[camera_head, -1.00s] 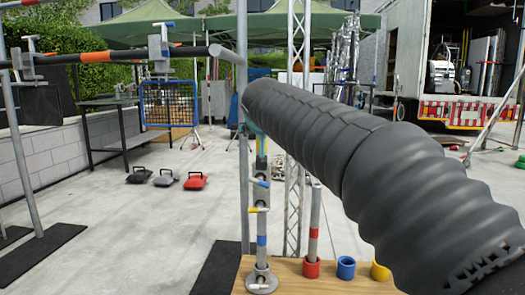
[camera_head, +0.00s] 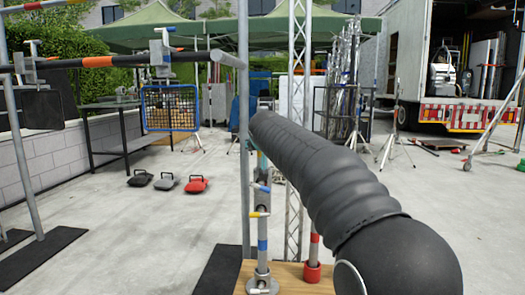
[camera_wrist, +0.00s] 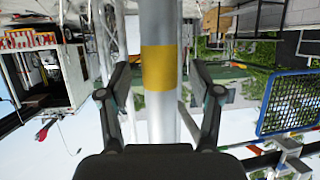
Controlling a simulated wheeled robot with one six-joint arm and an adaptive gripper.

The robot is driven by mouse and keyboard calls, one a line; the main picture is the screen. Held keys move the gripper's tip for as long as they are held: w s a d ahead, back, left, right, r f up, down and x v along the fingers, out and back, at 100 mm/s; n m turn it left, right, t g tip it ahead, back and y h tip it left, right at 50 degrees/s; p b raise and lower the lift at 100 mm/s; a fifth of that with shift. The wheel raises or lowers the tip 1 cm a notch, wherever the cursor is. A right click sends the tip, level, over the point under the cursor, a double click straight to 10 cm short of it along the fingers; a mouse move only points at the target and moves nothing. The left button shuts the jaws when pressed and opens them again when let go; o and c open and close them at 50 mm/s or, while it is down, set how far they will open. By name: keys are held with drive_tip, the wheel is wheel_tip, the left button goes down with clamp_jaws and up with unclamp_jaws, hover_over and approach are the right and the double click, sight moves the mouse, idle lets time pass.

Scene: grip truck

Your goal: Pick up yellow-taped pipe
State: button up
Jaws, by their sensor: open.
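The yellow-taped pipe is grey with one yellow band (camera_wrist: 160,68). In the wrist view it runs upright through the middle of the picture. My gripper (camera_wrist: 160,85) is open, with one finger on each side of the pipe in the picture and a gap on both sides. I cannot tell how deep the pipe sits between the fingers. In the head view I cannot make out this pipe, and my arm covers much of the right middle. My gripper is hidden there too.
A wooden board (camera_head: 290,275) holds a blue-taped pipe (camera_head: 262,240) with clamps and a red-taped pipe (camera_head: 314,247) in a red cup (camera_head: 312,272). A tall grey pole (camera_head: 244,150) stands close by. Open concrete (camera_head: 140,230) lies to the left.

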drive_tip(key=shift+w+a+f, duration=0.1)
drive_tip(key=shift+w+f, duration=0.1)
drive_tip(key=shift+w, duration=0.3)
clamp_jaws()
drive_tip(key=shift+r, duration=0.1)
